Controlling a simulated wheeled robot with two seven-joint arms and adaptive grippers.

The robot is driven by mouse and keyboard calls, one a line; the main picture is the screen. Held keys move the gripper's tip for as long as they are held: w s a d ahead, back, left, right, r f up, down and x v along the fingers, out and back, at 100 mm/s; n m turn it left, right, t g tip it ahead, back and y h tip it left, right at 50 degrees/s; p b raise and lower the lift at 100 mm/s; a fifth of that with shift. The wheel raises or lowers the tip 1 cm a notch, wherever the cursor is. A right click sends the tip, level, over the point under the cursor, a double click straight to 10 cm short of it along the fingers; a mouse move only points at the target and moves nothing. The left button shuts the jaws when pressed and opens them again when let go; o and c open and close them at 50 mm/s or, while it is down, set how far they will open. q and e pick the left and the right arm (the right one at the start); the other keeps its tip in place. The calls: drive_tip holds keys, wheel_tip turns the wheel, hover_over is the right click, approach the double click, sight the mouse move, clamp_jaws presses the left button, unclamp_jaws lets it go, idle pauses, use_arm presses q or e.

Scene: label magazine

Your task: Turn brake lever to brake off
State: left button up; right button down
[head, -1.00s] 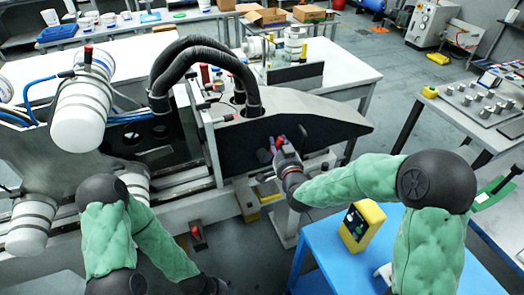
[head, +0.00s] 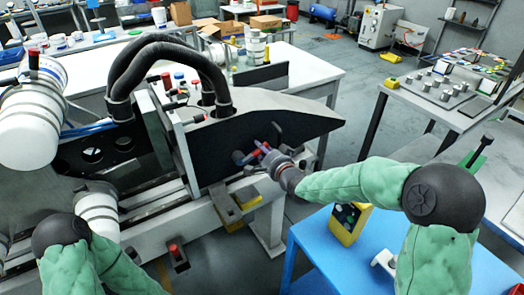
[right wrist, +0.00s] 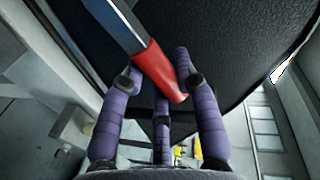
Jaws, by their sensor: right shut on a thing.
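The brake lever is a flat metal bar with a red grip (right wrist: 160,72), set against the black side panel (head: 285,130) of the machine. In the right wrist view the bar runs from the upper left, and the red end slants down to the right between the purple fingers. My right gripper (head: 263,157) is shut on the red grip; it also shows in the right wrist view (right wrist: 160,90). In the head view the fingers mostly hide the lever. Any brake-off marking is not readable. My left arm is at the lower left, with its gripper out of view.
A blue table (head: 325,258) with a yellow device (head: 347,226) stands below my right forearm. A grey bench with knobs (head: 440,95) is at the right. Thick black hoses (head: 165,50) arch over the machine. A yellow block (head: 238,212) sits below the panel.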

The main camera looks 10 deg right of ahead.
idle(0.4)
drive_tip(key=c, duration=0.9)
unclamp_jaws()
drive_tip(key=v, duration=1.2)
